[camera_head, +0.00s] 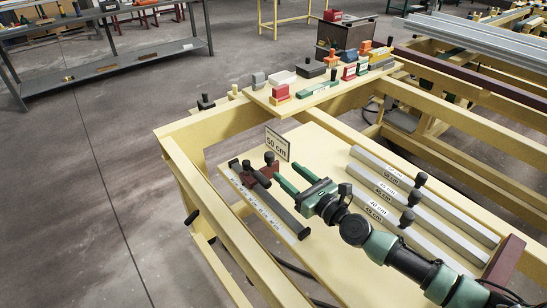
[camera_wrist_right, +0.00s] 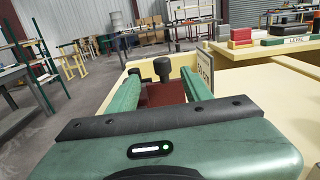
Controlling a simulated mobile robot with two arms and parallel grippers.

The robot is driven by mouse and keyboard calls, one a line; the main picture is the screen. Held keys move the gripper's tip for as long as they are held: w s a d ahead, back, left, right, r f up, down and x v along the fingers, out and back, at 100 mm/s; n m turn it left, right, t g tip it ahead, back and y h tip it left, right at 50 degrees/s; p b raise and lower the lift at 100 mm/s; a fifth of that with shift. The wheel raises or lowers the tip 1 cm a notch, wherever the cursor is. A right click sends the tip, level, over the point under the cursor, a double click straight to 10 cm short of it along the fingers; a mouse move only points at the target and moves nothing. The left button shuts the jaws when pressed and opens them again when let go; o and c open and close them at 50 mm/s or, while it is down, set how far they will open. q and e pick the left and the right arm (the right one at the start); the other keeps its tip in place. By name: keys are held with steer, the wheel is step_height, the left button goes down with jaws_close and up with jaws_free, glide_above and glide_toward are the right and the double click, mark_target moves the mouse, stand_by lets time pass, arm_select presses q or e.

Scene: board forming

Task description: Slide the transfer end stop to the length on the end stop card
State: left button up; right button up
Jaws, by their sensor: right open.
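The end stop card (camera_head: 277,143) reads 50 cm and stands upright at the far edge of the bench; its edge also shows in the right wrist view (camera_wrist_right: 205,66). The transfer end stop seems to be the dark red block (camera_head: 263,173) with black knobs, at the far end of a dark rail (camera_head: 285,215) with a pale marked scale. In the wrist view the red block (camera_wrist_right: 160,93) and a black knob (camera_wrist_right: 163,69) appear between my fingers. My right gripper (camera_head: 287,171) is open, its fingertips close to the block; contact cannot be told. My left gripper is out of view.
Several grey bars (camera_head: 430,210) with length labels and black knobs lie right of my right gripper. A yellow ledge (camera_head: 240,117) beyond the card carries coloured blocks and a green level (camera_head: 317,90). Open floor (camera_head: 90,200) lies to the left.

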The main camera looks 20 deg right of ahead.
mark_target(273, 159)
steer(key=shift+w+f, duration=0.25)
steer(key=shift+w, duration=0.45)
steer(key=x, duration=0.7)
steer(key=shift+s, duration=0.1)
steer(key=shift+c, duration=0.2)
jaws_close()
stand_by(0.6)
